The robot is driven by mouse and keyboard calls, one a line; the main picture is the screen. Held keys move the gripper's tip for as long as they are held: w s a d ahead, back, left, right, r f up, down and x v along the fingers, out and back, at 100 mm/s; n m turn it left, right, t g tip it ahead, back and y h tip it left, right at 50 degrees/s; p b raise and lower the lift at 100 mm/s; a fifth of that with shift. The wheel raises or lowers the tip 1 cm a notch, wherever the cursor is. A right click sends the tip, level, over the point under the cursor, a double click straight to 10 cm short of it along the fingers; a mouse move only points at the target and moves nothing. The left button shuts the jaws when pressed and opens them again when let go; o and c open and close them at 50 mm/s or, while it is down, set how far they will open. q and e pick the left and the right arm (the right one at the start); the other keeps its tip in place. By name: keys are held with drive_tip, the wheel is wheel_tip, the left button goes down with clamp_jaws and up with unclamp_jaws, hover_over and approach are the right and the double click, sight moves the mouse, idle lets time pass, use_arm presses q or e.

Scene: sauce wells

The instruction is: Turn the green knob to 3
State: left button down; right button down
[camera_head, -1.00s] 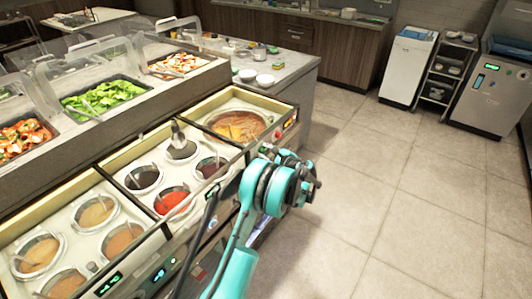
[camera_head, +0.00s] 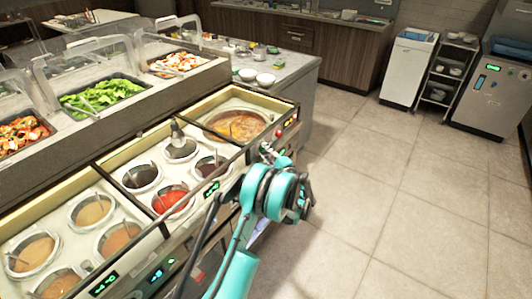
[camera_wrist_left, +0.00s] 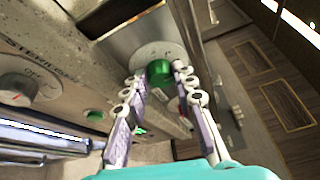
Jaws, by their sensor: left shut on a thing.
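The green knob (camera_wrist_left: 159,72) shows in the left wrist view on a round, pale, speckled dial plate (camera_wrist_left: 150,52). The marks on the plate are too small to read, so I cannot tell the setting. My left gripper (camera_wrist_left: 159,76) has one finger on each side of the knob and is shut on it. In the head view my left gripper (camera_head: 273,154) is at the front panel by the soup well (camera_head: 238,125), partly behind my own arm. The knob cannot be made out there. My right gripper is in neither view.
Several sauce wells, one red (camera_head: 172,202), line the counter. A salad bar (camera_head: 105,95) stands behind. The tiled floor (camera_head: 380,200) at right is clear.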

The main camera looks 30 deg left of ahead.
use_arm(q)
drive_tip(key=shift+f+n, duration=0.1)
drive_tip(key=shift+n, duration=0.2)
drive_tip(key=c, duration=1.2)
unclamp_jaws()
